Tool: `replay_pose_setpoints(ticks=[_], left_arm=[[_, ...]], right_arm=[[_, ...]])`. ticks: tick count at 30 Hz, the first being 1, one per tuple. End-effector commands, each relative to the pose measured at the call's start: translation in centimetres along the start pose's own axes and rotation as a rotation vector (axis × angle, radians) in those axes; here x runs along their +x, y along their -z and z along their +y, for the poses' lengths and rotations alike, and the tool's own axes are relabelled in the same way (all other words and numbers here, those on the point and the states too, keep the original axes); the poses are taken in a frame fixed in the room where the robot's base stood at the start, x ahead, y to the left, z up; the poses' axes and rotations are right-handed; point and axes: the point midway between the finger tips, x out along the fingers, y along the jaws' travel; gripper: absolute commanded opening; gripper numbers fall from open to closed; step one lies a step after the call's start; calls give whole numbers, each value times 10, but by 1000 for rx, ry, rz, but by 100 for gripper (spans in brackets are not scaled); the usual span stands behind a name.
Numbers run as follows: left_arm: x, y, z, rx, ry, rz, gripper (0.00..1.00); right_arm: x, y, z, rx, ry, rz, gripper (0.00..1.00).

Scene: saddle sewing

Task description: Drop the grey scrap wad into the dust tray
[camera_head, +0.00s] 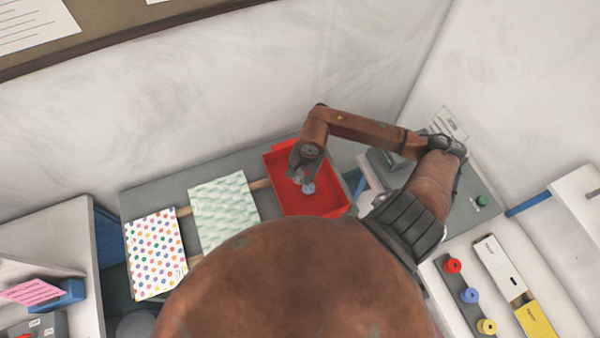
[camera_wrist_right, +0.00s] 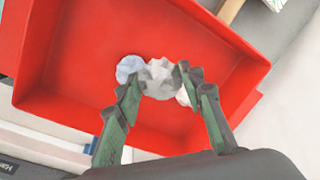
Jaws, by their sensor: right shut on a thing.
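The red dust tray (camera_head: 322,198) lies on the grey bench at the back, and its floor and walls fill much of the right wrist view (camera_wrist_right: 90,45). My right gripper (camera_head: 302,179) is above the tray. In the wrist view its fingers (camera_wrist_right: 160,92) are shut on the grey scrap wad (camera_wrist_right: 159,79), over the tray's floor. A pale blue wad (camera_wrist_right: 129,68) shows beside the grey one, and a bit of a white one (camera_wrist_right: 183,97) shows behind a fingertip; both seem to lie in the tray. My left gripper is not in view.
A dotted sheet (camera_head: 156,253) and a pale green patterned sheet (camera_head: 223,210) lie left of the tray. Red, blue and yellow spools (camera_head: 470,295) stand at the lower right. A wall rises behind the bench. My own brown body hides the lower middle.

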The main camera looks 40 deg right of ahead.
Motion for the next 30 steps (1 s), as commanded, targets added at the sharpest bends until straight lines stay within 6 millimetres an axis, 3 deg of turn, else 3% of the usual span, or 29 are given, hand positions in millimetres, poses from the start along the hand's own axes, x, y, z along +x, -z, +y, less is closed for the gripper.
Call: replay_pose_setpoints(ticks=[7,8,16,25,30], left_arm=[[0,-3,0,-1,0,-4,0],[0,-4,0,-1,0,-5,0],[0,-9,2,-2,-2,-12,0],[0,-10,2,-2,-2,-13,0],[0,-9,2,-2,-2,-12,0]], right_arm=[[0,0,0,0,0,0,27],[0,0,0,0,0,1,37],[0,0,0,0,0,1,56],[-1,1,0,-1,1,1,56],[-19,2,-1,-2,2,5,56]])
